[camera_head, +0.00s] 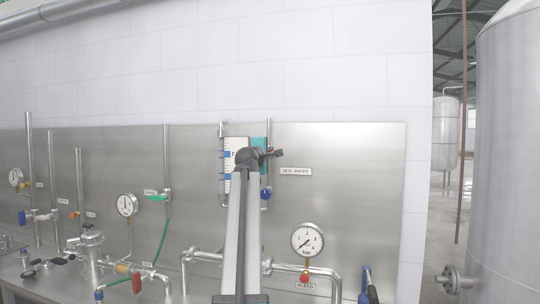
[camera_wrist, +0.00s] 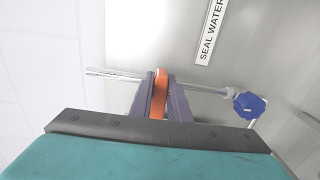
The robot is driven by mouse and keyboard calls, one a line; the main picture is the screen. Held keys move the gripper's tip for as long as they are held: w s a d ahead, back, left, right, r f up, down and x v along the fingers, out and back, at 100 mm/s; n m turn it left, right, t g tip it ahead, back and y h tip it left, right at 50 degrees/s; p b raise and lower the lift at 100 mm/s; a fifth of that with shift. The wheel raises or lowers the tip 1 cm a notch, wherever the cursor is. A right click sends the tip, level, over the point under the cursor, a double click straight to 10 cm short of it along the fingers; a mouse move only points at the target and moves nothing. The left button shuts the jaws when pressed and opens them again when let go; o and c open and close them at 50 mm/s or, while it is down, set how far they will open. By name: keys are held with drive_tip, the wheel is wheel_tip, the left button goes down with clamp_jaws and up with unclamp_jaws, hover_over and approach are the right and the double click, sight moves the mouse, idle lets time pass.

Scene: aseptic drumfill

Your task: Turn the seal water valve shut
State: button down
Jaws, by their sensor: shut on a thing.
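The seal water valve's orange handle (camera_wrist: 158,98) shows in the wrist view, on a thin metal pipe (camera_wrist: 110,75). My gripper (camera_wrist: 158,80) is shut on this handle, one grey finger on each side of it. The handle's far end and its exact turn angle are hard to tell. A "SEAL WATER" label (camera_wrist: 212,32) is on the panel close by. It also shows in the head view (camera_head: 296,171). In the head view my arm and the teal gripper body cover the orange handle.
A blue knob (camera_wrist: 250,104) sits on the same pipe, below the handle in the head view (camera_head: 265,193). Other gauges, pipes and valves fill the panel's left. A large tank (camera_head: 505,150) stands at right.

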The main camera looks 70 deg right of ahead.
drive_tip(key=shift+f, duration=0.3)
drive_tip(key=c, duration=1.7)
unclamp_jaws()
drive_tip(key=shift+s+a+r, duration=0.1)
drive_tip(key=shift+r, duration=0.1)
drive_tip(key=shift+a, duration=0.15)
drive_tip(key=shift+s+a+b, duration=0.2)
drive_tip(key=shift+a+b, duration=0.4)
drive_tip(key=shift+a, duration=2.8)
drive_tip(key=shift+s+a+b, duration=0.15)
drive_tip(key=shift+a+b, duration=0.45)
drive_tip(key=shift+a, duration=2.75)
